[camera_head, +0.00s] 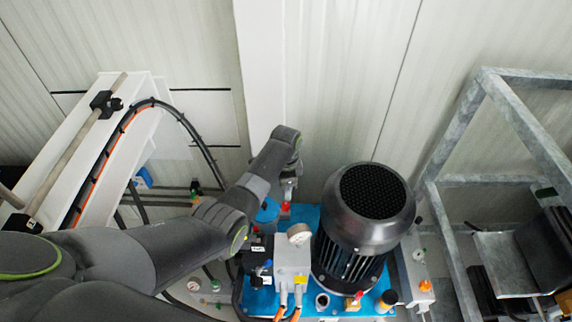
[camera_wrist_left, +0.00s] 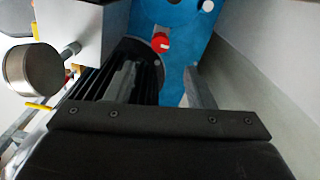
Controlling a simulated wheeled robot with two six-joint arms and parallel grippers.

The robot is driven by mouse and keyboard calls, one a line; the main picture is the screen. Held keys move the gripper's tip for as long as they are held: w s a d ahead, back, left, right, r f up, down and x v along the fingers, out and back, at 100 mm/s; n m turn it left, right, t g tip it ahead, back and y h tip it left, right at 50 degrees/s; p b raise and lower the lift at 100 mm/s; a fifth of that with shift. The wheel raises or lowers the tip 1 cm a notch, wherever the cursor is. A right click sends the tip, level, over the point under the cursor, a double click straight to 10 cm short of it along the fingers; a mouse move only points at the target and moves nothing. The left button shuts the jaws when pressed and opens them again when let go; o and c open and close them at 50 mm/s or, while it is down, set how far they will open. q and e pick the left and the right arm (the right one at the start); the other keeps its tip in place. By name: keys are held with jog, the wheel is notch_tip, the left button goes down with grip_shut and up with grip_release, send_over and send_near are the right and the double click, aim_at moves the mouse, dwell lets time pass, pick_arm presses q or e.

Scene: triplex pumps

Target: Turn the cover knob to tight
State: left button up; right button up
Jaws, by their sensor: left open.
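A red knob (camera_wrist_left: 160,43) with a small white mark sits on the blue base plate (camera_wrist_left: 185,25) in the left wrist view. A small red part (camera_head: 285,206) shows just below my left gripper (camera_head: 288,188) in the head view; I cannot tell if it is the same knob. In the wrist view my left gripper (camera_wrist_left: 160,85) is open, its two grey fingers apart with nothing between them. The red knob lies beyond the fingertips, apart from them. No label for tight is readable. My right gripper is not in view.
A large black motor (camera_head: 368,225) stands right of my left gripper. A pressure gauge (camera_head: 299,234) sits on the pale pump block (camera_head: 292,262); the gauge also shows in the wrist view (camera_wrist_left: 35,68). A grey metal frame (camera_head: 470,120) stands at the right, and a wall is behind.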

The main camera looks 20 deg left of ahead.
pick_arm(q)
notch_tip(320, 180, up, 8)
dwell(0.7)
